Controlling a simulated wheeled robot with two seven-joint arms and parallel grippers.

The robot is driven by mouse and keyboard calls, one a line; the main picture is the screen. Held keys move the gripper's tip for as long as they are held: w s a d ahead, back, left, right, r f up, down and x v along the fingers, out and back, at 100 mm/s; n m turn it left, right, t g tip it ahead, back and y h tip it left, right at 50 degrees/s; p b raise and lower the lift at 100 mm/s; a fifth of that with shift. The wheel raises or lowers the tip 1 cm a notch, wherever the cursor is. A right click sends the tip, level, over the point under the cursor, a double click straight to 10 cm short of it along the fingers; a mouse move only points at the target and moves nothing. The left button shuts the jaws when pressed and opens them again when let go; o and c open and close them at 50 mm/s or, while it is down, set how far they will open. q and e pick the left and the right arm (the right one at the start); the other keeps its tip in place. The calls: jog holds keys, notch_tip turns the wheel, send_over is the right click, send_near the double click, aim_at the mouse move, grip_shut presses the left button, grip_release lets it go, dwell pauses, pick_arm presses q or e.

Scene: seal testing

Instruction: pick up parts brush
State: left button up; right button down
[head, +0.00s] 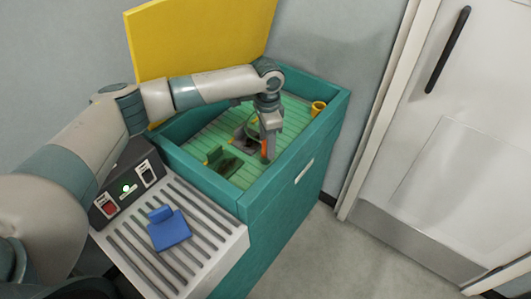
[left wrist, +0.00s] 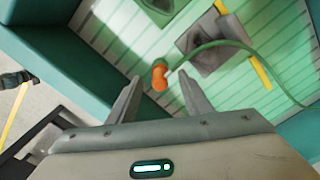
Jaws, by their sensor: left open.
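The parts brush appears to be the small orange piece with a green hose (left wrist: 159,77); in the head view a bit of its orange (head: 264,147) shows at the fingers. It is in the green slatted basin of the teal parts washer (head: 285,198). My left gripper (head: 268,157) reaches down into the basin. In the left wrist view my left gripper (left wrist: 157,80) is open, and the orange piece appears between or just beyond its fingertips. I cannot tell whether a finger touches it. The brush's lower end is hidden.
A dark grey block (left wrist: 205,48) lies near the hose in the basin. A green part (head: 221,160) and a yellow cup (head: 318,107) are also inside. The yellow lid (head: 195,38) stands up behind. A blue block (head: 169,232) lies on the slatted shelf beside a switch box (head: 128,187).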

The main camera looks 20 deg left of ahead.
aim_at(264, 160)
pick_arm(q)
notch_tip(264, 160, down, 4)
jog(key=shift+a+r+p, duration=0.1)
jog(key=shift+p, duration=0.7)
jog(key=shift+f, duration=0.5)
pick_arm(e)
jog(key=shift+s+d+r, duration=0.15)
jog(key=shift+s+r, duration=0.6)
jog(key=shift+r, duration=0.05)
pick_arm(q)
jog(key=c, duration=1.2)
